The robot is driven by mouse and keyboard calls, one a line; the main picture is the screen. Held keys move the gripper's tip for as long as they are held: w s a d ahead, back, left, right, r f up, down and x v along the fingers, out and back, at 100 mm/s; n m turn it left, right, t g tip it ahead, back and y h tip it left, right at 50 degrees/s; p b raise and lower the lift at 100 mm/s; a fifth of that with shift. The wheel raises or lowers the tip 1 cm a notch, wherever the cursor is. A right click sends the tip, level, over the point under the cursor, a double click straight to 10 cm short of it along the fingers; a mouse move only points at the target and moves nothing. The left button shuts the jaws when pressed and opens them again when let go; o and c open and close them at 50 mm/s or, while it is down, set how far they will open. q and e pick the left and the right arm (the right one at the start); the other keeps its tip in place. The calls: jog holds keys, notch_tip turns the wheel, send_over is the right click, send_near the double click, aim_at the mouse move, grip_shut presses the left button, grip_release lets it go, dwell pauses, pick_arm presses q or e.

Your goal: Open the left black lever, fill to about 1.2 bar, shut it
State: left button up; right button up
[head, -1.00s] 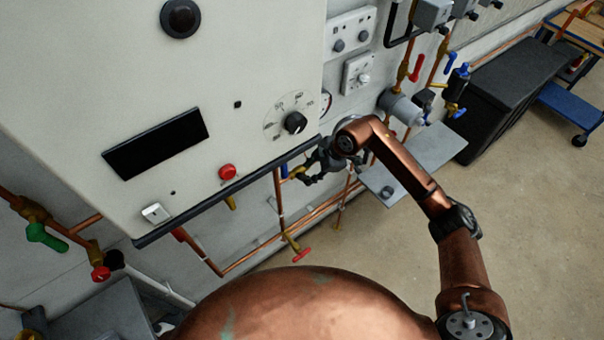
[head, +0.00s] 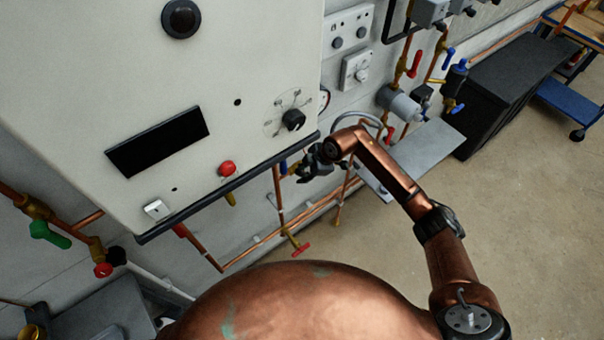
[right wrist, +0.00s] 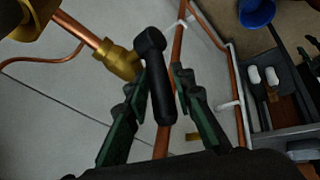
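A black lever (right wrist: 157,80) on a brass valve (right wrist: 119,60) stands in the middle of the right wrist view. My right gripper (right wrist: 160,88) is open, with one green-padded finger on each side of the lever and small gaps visible. In the head view my right gripper (head: 305,171) is just below the lower right edge of the white boiler (head: 240,60) and hides the lever. A round gauge (head: 324,98) shows only as a sliver behind the boiler's right side; its reading cannot be made out. My left gripper is not in view.
A blue handle (head: 283,168) and copper pipes (head: 278,200) with a red tap handle (head: 301,250) are close to the gripper. A grey shelf (head: 430,150) and a black box (head: 510,85) stand to the right. The floor there is clear.

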grip_shut()
jog(key=shift+w+d, duration=0.1)
dwell(0.4)
jog(key=g+y, duration=0.1)
jog(key=w+d+m+y, duration=0.1)
jog(key=y, duration=0.1)
jog(key=shift+d+r+g+b, duration=0.2)
jog(key=shift+g+b, duration=0.15)
jog(key=shift+g, duration=0.05)
jog(key=shift+w+d+r+m+g+y+b, duration=0.1)
jog(key=shift+w+d+m+g+y+b, duration=0.2)
jog(key=shift+y, duration=0.35)
jog(key=shift+w+d+r+m+g+y+b, duration=0.1)
jog(key=shift+d+g+y+b, duration=0.1)
jog(key=shift+g+y+b, duration=0.35)
jog(key=shift+d+y, duration=0.1)
jog(key=shift+y, duration=0.2)
jog(key=shift+d, duration=0.1)
